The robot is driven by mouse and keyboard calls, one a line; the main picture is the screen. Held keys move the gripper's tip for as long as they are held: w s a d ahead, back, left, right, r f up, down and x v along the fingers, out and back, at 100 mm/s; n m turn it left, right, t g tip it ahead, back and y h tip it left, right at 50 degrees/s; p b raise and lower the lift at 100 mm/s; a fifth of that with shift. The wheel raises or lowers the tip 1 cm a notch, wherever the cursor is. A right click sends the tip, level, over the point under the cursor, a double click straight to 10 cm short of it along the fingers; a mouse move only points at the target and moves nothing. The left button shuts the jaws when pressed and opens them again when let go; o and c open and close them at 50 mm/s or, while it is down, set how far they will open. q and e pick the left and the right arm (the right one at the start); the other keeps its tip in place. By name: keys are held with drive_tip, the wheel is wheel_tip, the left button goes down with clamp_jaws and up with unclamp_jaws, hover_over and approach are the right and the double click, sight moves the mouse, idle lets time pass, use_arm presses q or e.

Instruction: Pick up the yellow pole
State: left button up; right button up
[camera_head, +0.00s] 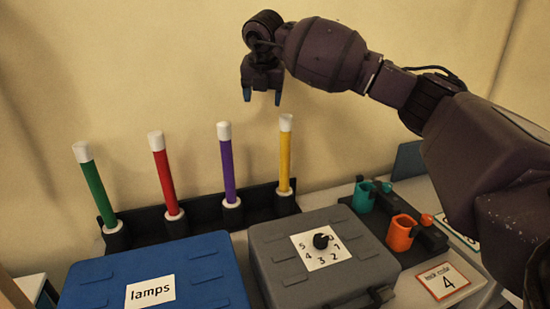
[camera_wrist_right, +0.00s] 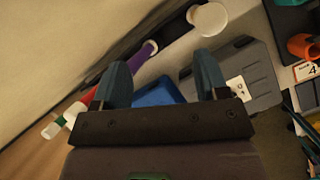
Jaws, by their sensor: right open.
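The yellow pole (camera_head: 285,158) stands upright with a white cap, last on the right in a row of poles, its foot in a black holder (camera_head: 284,203). My right gripper (camera_head: 262,96) is open and empty, pointing down. In the head view it shows above and to the left of the yellow pole's top, apart from it. In the right wrist view its two blue fingers (camera_wrist_right: 162,80) are spread with nothing between them. A large white cap (camera_wrist_right: 208,18), seemingly the yellow pole's, lies beyond the fingertips there. My left gripper is out of view.
Purple (camera_head: 227,168), red (camera_head: 164,178) and green (camera_head: 97,193) poles stand to the left. A blue case (camera_head: 205,268) and a grey case (camera_head: 275,262) lie in front. Teal (camera_head: 363,197) and orange (camera_head: 400,233) cups stand right. A wall is behind.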

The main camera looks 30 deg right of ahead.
sight(283, 117)
drive_tip(key=d+f+m+g+h, duration=0.1)
drive_tip(key=d+f, duration=0.1)
drive_tip(key=s+d+f+m+h, duration=0.1)
drive_tip(key=d+f+m, duration=0.1)
drive_tip(key=shift+s+d+f+m+g+b, duration=0.1)
drive_tip(key=shift+d+f+m+g+b, duration=0.2)
drive_tip(key=shift+g+b, duration=0.1)
drive_tip(key=shift+d+f, duration=0.2)
drive_tip(key=shift+f, duration=0.15)
drive_tip(key=shift+d+f, duration=0.15)
drive_tip(key=shift+f, duration=0.1)
drive_tip(key=x, duration=0.3)
drive_tip(key=shift+d+f+b, duration=0.2)
drive_tip(key=shift+d+b, duration=0.05)
drive_tip(key=shift+b, duration=0.05)
drive_tip(key=shift+w+d+f, duration=0.15)
drive_tip(key=shift+w+f, duration=0.1)
drive_tip(key=shift+f, duration=0.15)
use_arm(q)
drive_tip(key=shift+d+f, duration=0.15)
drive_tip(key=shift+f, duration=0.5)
use_arm(e)
drive_tip(key=shift+r, duration=0.1)
